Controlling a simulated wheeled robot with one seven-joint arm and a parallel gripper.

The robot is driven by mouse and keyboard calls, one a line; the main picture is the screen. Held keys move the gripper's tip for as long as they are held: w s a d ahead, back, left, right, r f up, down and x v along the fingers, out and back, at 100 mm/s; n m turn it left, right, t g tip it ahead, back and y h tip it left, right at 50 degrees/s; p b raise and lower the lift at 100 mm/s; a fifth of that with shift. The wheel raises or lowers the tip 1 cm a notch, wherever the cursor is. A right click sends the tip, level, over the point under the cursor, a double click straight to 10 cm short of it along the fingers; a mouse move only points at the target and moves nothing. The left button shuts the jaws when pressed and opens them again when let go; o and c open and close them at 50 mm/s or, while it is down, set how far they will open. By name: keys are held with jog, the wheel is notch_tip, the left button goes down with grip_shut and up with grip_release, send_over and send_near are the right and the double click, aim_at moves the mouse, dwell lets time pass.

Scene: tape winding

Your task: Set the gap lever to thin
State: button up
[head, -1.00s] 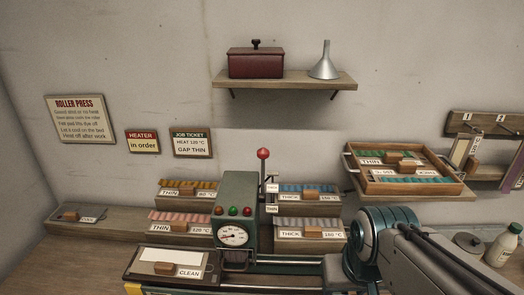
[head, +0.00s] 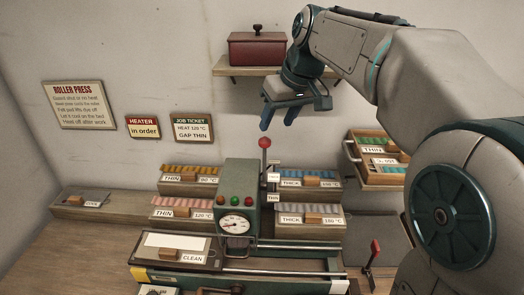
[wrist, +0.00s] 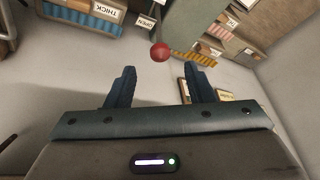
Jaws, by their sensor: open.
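The gap lever is a thin upright rod with a red ball knob (head: 265,142) behind the green roller press (head: 238,190) in the head view. Small labels stand beside its rod; one reads THIN (head: 273,198). My gripper (head: 280,120) hangs just above and slightly right of the knob, fingers down, open and empty. In the wrist view the red knob (wrist: 159,52) shows ahead of my two spread fingers (wrist: 158,80), apart from them. The job ticket (head: 192,130) on the wall reads HEAT 120 °C, GAP THIN.
Drawers of coloured strips marked THIN (head: 188,180) and THICK (head: 308,180) flank the press. A shelf with a dark red box (head: 257,50) is behind my gripper. Another red-knobbed lever (head: 375,247) stands at lower right. A strip tray (head: 385,178) sits at right, partly hidden by my arm.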

aim_at(265, 149)
jog(key=p+x, duration=0.1)
jog(key=x, duration=1.2)
jog(key=shift+f+p, duration=0.25)
jog(key=shift+p, duration=0.05)
grip_shut()
jog(key=shift+a, duration=0.1)
